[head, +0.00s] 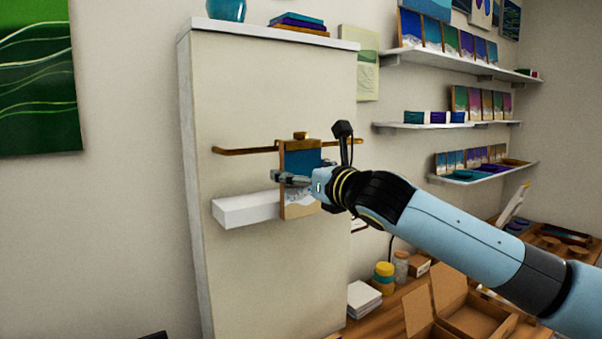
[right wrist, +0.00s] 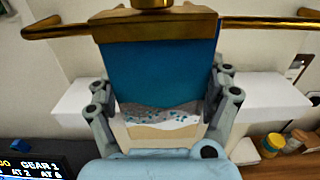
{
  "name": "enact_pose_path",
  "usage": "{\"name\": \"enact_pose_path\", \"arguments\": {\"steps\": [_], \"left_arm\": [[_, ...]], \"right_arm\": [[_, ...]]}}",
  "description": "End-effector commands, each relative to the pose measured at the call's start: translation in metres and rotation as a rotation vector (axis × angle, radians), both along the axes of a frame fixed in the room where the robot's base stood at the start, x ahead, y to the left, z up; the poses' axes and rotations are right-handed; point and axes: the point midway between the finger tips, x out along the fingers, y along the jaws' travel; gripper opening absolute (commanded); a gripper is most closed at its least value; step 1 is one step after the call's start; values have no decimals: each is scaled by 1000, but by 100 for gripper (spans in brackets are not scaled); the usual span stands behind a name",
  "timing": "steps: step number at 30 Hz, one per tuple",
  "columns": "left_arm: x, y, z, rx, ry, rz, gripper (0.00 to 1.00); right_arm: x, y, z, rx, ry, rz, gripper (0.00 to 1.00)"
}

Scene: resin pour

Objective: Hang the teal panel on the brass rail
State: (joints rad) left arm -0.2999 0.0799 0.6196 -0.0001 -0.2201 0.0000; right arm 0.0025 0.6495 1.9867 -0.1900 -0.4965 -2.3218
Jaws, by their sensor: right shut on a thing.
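The teal panel (head: 302,160) is upright, teal above with grey, white and sand bands below, and has a brass piece along its top edge. My right gripper (head: 290,179) is shut on the panel; in the right wrist view its fingers lie along both side edges of the panel (right wrist: 165,75). The brass rail (head: 242,151) runs level across the cream upright board. The panel's brass top piece (right wrist: 155,25) is at the rail's height and overlaps the rail (right wrist: 255,22). I cannot tell whether it is hooked on or just in front. My left gripper is out of view.
A white ledge (head: 240,209) juts from the cream board below the rail, behind the panel. Wall shelves (head: 455,66) with small panels stand at the right. Below, a wooden table holds jars (head: 384,272), white sheets (head: 363,297) and an open cardboard box (head: 460,308).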

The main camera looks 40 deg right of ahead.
Motion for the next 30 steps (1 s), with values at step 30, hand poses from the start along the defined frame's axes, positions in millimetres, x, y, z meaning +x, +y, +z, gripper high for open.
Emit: {"name": "enact_pose_path", "arguments": {"steps": [30], "left_arm": [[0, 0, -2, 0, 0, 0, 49]], "right_arm": [[0, 0, -4, 0, -1, 1, 52]]}}
